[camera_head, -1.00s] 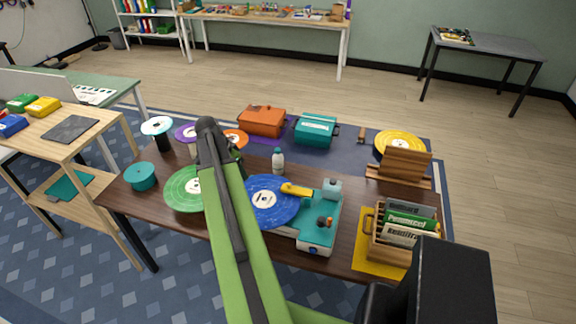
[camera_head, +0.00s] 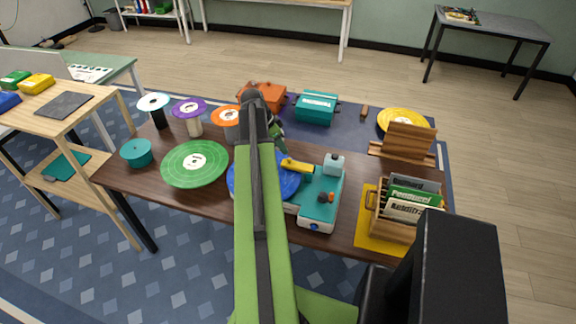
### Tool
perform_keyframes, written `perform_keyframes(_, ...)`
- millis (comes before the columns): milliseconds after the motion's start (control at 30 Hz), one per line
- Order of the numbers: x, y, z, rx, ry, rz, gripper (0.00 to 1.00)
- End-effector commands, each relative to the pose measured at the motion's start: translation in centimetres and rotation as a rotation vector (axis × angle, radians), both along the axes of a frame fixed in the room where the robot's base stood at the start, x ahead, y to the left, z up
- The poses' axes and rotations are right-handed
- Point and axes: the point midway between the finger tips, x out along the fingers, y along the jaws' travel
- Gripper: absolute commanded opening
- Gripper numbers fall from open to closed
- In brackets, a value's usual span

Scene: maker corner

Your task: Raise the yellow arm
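The yellow arm (camera_head: 298,166) is a short bar on the teal and white record player (camera_head: 318,212). It reaches left over the blue record (camera_head: 288,186), which is partly hidden behind my green arm. I cannot tell whether the yellow arm touches the record. My gripper (camera_head: 277,136) shows only in part, beyond the end of my arm, above and slightly left of the yellow arm in the picture. Its fingers are dark and mostly hidden, so I cannot see whether they are open.
A green record (camera_head: 195,163) lies left of my arm. Purple (camera_head: 190,107) and orange (camera_head: 226,117) discs stand on posts behind. Orange (camera_head: 268,95) and teal (camera_head: 316,107) cases sit at the back. A wooden crate of sleeves (camera_head: 384,222) stands right of the player.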

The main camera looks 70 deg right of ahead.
Motion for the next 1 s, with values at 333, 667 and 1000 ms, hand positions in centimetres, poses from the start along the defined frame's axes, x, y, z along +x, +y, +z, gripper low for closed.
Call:
perform_keyframes(333,-1.9,-2.1,-7.4,0.001,0.000,-0.001,0.39)
perform_keyframes(667,-2.2,-2.4,-7.6,0.000,0.000,-0.001,0.39)
perform_keyframes(1000,-2.2,-2.4,-7.6,0.000,0.000,-0.001,0.00)
